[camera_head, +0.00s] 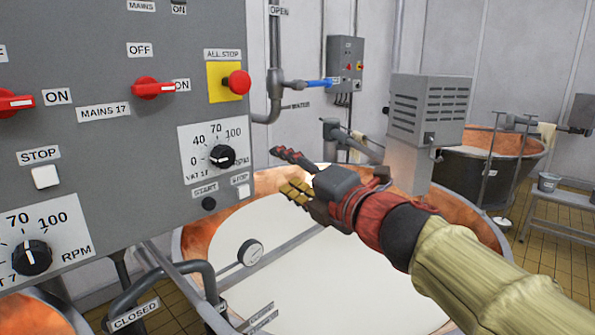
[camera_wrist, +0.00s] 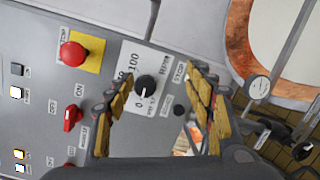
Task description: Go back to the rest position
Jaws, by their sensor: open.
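My gripper (camera_head: 293,173) is in the middle of the head view, in front of the right part of the grey control panel (camera_head: 110,65) and over the copper vat. Its fingers point left toward the panel and are apart, with nothing between them. The wrist view shows the open gripper (camera_wrist: 165,103) with a finger on each side. Past the fingers, the panel's black vat speed knob (camera_wrist: 146,88) appears between them. The same knob (camera_head: 222,156) is uncovered in the head view, left of the fingertips and apart from them.
A copper vat (camera_head: 205,233) of white liquid lies below my arm. The panel carries a red stop button (camera_head: 238,82) and red switches (camera_head: 153,88). A grey motor box (camera_head: 425,115) stands behind. Pipes with a CLOSED tag (camera_head: 133,315) run in front. A second vat (camera_head: 490,165) is at the right.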

